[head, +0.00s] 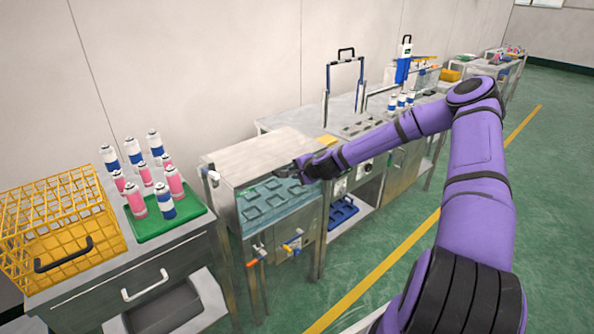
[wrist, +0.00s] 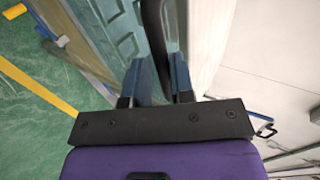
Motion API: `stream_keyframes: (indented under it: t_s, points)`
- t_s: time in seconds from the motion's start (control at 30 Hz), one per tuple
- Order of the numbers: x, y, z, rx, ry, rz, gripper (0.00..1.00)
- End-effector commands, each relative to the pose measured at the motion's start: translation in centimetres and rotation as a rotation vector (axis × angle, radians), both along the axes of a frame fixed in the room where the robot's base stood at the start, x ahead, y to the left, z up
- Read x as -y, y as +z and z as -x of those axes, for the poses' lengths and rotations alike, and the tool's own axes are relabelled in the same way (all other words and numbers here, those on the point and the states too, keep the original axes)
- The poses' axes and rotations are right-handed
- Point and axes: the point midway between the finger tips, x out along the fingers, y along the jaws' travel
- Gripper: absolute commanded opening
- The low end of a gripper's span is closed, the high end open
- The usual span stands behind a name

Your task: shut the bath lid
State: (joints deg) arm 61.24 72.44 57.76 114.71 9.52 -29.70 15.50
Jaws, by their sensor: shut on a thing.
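The bath (head: 240,205) is a metal tank left of centre in the head view, with teal water and several square pockets inside. Its grey lid (head: 255,155) is a flat plate over the back part; the front still shows open water, and I cannot tell the lid's exact angle. My gripper (head: 288,171) is at the lid's front right edge. In the wrist view, my two fingers (wrist: 156,82) are closed on a dark bar, the lid handle (wrist: 153,25). The pocketed bath interior (wrist: 112,28) shows to the left of it.
A green tray (head: 190,222) of several cans and a yellow wire basket (head: 60,215) stand on the left cabinet. A bench (head: 350,125) with cans adjoins on the right. Green floor is clear in front.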

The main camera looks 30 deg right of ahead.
Motion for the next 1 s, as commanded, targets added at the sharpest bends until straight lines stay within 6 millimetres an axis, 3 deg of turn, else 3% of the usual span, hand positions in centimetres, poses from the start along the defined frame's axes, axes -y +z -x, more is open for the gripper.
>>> stream_keyframes:
  t_s: [0.03, 0.47, 0.5, 0.53, 1.0]
  points:
    - [-0.04, -1.67, 0.92, -0.031, 0.0, -0.012, 0.0]
    - [-0.23, -1.79, 0.97, -0.03, 0.003, -0.015, 0.0]
    - [-0.24, -1.78, 0.97, -0.03, 0.003, -0.015, 0.35]
    - [-0.23, -1.78, 0.96, -0.029, 0.003, -0.015, 0.4]
    - [0.27, -1.0, 1.6, -0.024, -0.001, -0.007, 0.4]
